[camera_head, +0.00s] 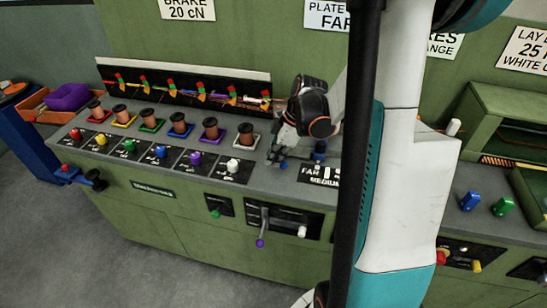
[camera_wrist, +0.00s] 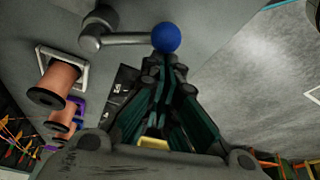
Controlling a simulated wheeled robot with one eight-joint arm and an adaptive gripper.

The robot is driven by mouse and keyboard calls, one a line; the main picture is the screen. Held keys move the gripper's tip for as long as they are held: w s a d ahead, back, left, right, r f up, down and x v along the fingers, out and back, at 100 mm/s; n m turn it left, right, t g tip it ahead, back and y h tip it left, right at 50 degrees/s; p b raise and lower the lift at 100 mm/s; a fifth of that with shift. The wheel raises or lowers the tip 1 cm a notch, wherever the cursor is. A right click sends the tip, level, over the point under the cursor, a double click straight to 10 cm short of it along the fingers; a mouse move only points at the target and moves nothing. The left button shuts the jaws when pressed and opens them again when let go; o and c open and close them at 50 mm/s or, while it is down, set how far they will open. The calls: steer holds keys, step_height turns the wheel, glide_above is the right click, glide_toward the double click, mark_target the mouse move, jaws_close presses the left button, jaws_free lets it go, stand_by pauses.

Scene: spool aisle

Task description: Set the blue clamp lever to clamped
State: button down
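The clamp lever (camera_wrist: 125,39) is a grey metal arm in the wrist view, running right from a round pivot (camera_wrist: 90,36) to a blue ball knob (camera_wrist: 166,38). My gripper (camera_wrist: 165,68) has its teal fingers drawn together, with the dark tips just below the knob. I see nothing held between them. Whether the tips touch the knob cannot be told. In the head view my gripper (camera_head: 284,142) is low over the bench by the right end of the spool row.
Copper spools (camera_head: 210,128) in coloured frames stand left of my gripper, and the white-framed one (camera_wrist: 60,80) is close in the wrist view. Coloured knobs (camera_head: 233,165) line the bench front. A purple-knobbed lever (camera_head: 260,242) is on the front panel. Floor (camera_head: 60,240) in front is clear.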

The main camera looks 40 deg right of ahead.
steer(key=a, duration=0.1)
steer(key=w+a, duration=0.1)
steer(key=w+a+r, duration=0.1)
steer(key=shift+w+a, duration=0.25)
steer(key=shift+a, duration=0.1)
steer(key=p+v, duration=0.4)
steer(key=v, duration=0.6)
steer(key=shift+d, duration=0.3)
steer(key=shift+f, duration=0.15)
